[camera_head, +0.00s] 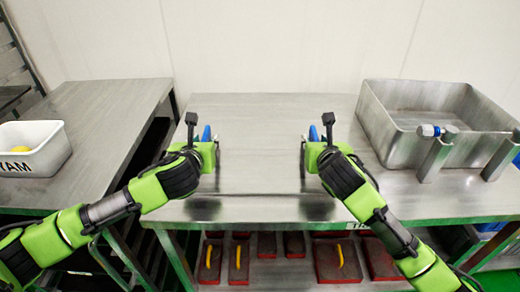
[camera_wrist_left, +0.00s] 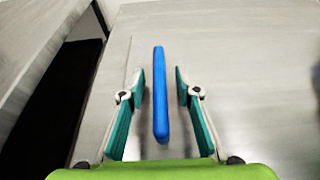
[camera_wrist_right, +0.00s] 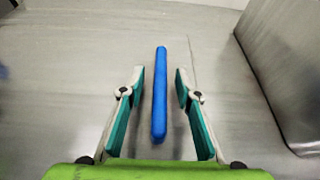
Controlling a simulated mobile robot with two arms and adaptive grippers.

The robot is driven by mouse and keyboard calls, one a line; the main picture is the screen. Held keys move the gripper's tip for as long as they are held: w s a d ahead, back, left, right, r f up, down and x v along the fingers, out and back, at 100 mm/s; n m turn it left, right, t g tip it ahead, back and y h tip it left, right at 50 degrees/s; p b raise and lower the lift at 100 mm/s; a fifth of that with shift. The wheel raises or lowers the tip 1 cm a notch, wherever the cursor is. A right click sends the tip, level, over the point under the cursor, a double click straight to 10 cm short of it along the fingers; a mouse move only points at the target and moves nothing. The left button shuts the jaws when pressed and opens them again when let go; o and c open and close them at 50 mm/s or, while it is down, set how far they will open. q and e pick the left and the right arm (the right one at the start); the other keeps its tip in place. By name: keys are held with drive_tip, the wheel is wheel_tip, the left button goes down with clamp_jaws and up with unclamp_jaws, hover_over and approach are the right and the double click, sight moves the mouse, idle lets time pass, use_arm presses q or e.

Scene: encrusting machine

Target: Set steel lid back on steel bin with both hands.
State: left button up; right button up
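The steel lid (camera_head: 260,165) appears to lie flat on the middle steel table; its outline barely stands out from the tabletop. Its left blue handle (camera_wrist_left: 160,95) and right blue handle (camera_wrist_right: 160,95) show as upright bars in the wrist views. My left gripper (camera_wrist_left: 160,88) is open, with a finger on each side of the left handle and gaps on both sides. My right gripper (camera_wrist_right: 160,88) is open around the right handle in the same way. The steel bin (camera_head: 396,142) stands open-topped at the right of the table, and its inside is partly visible.
Two steel brackets (camera_head: 436,158), one with a blue-and-white knob, stand by the bin's front. A white tub (camera_head: 42,160) with something yellow sits on the left table. Red trays (camera_head: 335,262) lie on the shelf below. The tabletop behind the lid is clear.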

use_arm(q)
clamp_jaws()
use_arm(e)
clamp_jaws()
use_arm(q)
drive_tip(key=shift+r, duration=0.2)
use_arm(e)
drive_tip(key=shift+r, duration=0.2)
